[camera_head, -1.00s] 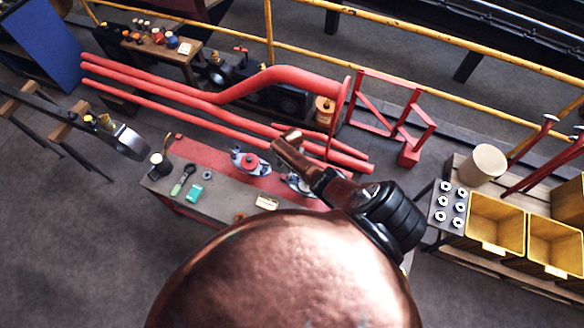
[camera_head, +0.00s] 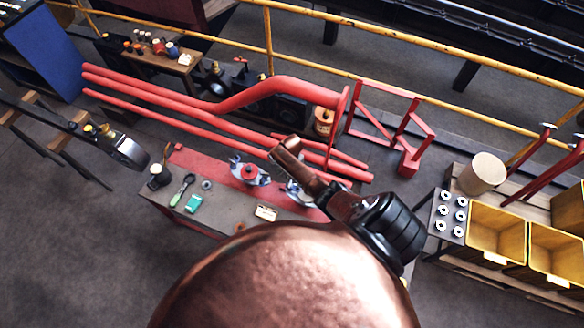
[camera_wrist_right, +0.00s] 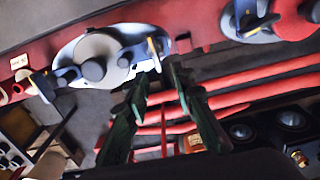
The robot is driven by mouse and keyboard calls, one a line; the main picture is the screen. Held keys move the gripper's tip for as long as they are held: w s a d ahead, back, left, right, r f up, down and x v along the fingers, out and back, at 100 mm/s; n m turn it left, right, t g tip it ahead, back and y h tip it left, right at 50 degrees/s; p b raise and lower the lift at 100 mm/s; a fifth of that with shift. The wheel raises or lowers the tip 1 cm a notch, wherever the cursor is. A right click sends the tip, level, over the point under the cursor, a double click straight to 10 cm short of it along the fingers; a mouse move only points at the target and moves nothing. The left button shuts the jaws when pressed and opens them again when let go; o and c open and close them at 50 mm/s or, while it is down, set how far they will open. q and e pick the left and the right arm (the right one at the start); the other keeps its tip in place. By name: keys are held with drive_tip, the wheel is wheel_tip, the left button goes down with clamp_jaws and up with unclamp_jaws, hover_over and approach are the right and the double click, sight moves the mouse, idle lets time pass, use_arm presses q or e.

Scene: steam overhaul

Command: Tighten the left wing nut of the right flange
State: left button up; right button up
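In the head view, the left flange (camera_head: 250,172) and the right flange (camera_head: 300,192) sit on the bench's red strip. My copper right arm (camera_head: 318,182) partly covers the right flange and hides its gripper. In the right wrist view, the right flange (camera_wrist_right: 100,50) is close and has blue wing nuts with yellow tips. Its left wing nut (camera_wrist_right: 155,48) appears on the right in this turned view. My right gripper (camera_wrist_right: 159,73) is open, with dark green fingertips just short of this nut. Contact cannot be told. My left gripper is not in view.
The grey bench (camera_head: 225,207) also holds a green-handled tool (camera_head: 183,190), a teal box (camera_head: 193,204) and a dark cup (camera_head: 159,176). Red pipes (camera_head: 200,112) run behind it. Yellow bins (camera_head: 496,232) stand on the right.

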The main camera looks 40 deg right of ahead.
wheel_tip(320, 180, up, 10)
drive_tip(key=shift+f, duration=0.15)
idle(0.7)
